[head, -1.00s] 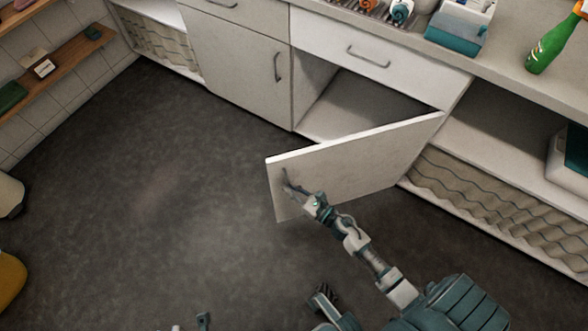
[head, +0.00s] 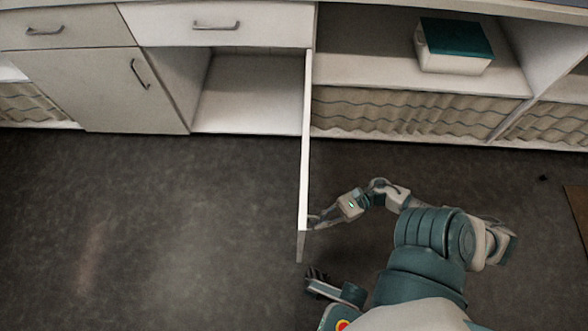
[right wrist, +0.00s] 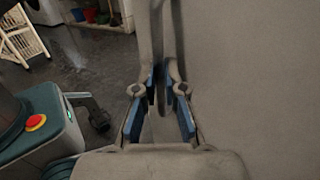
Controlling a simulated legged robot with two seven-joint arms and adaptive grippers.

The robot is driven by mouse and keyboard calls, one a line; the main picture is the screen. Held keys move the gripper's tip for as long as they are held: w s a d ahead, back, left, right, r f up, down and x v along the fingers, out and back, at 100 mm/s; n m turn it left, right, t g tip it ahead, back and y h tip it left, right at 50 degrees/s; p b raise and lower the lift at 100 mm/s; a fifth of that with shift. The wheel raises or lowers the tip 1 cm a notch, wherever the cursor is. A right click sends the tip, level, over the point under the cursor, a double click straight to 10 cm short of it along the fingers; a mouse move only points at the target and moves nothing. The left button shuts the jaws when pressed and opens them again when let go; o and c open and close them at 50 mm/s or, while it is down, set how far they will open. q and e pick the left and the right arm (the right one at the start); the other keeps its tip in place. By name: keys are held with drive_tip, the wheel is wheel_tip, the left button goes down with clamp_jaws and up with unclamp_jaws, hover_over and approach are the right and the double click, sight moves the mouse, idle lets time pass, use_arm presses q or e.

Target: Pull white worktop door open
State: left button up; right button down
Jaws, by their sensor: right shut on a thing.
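The white worktop door (head: 305,150) stands wide open in the head view, seen nearly edge-on and swung out from the cabinet below the drawer. My right gripper (head: 314,221) is at the free end of the door, on its right-hand face. In the right wrist view, the blue-padded fingers of my right gripper (right wrist: 161,90) are shut on the upright grey door handle (right wrist: 157,40). The door panel (right wrist: 255,75) fills the right side of that view. The handle is too small to make out in the head view.
The opened compartment (head: 245,105) looks empty. A shut cabinet door (head: 105,90) lies to its left. An open shelf on the right holds a white box with a teal lid (head: 455,47). Dark floor (head: 150,220) is clear left of the door.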

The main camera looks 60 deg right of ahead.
drive_tip(key=shift+s+d+f, duration=0.1)
drive_tip(key=shift+s+d, duration=0.3)
drive_tip(key=shift+s, duration=0.35)
drive_tip(key=shift+s+d+f, duration=0.1)
drive_tip(key=shift+s+d, duration=0.3)
drive_tip(key=shift+s, duration=0.3)
drive_tip(key=c, duration=1.2)
unclamp_jaws()
drive_tip(key=shift+w, duration=0.1)
drive_tip(key=shift+c, duration=0.2)
drive_tip(key=shift+d+r, duration=0.1)
drive_tip(key=v, duration=1.2)
